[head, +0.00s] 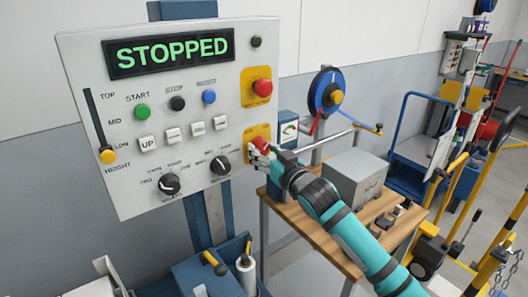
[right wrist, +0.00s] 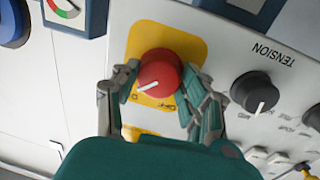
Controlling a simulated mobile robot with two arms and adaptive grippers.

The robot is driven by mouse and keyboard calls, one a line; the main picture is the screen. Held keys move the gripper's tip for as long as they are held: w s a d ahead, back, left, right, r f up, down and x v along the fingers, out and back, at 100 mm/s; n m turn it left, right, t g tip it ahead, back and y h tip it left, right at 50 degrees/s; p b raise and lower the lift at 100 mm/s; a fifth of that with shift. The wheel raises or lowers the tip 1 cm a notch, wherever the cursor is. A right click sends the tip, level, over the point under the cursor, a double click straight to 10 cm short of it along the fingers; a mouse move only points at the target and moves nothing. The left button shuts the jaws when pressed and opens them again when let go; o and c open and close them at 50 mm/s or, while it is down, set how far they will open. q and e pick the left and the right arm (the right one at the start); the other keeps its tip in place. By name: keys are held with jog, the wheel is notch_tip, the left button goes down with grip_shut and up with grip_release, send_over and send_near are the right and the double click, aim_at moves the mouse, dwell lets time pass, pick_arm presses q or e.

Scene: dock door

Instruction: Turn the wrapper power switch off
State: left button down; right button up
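The wrapper control panel (head: 215,90) fills the left of the head view. Its display (head: 170,53) reads STOPPED in green. The red rotary power switch (right wrist: 160,72) sits on a yellow plate (right wrist: 188,40) at the panel's lower right. Its white mark points to the lower left in the right wrist view, toward a small round mark on the plate. My right gripper (head: 262,150) is at this switch, with its fingers on either side of the red knob and seemingly touching it. In the head view the gripper partly hides the switch. My left gripper is not in view.
A red button (head: 262,87) on yellow sits above the switch. A black tension knob (right wrist: 255,92) is close beside the gripper. A wooden table (head: 300,222) with a grey box (head: 355,176) stands under my right arm. A blue reel (head: 327,92) stands behind.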

jog(key=c, duration=0.4)
jog(key=shift+c, duration=0.2)
jog(key=shift+n, duration=0.3)
jog(key=n, duration=0.3)
jog(key=shift+n, duration=0.3)
jog(key=n+p, duration=0.1)
jog(key=n, duration=0.3)
jog(key=shift+f+y, duration=0.1)
jog(key=shift+y, duration=0.2)
jog(key=n, duration=0.5)
jog(key=shift+d+n+y+p, duration=0.15)
jog(key=shift+n+y+p, duration=0.15)
jog(key=shift+n+y, duration=0.1)
jog(key=shift+w+n+y+p, duration=0.1)
jog(key=shift+n+y+p, duration=0.2)
jog(key=shift+n, duration=2.1)
jog(key=shift+f, duration=0.1)
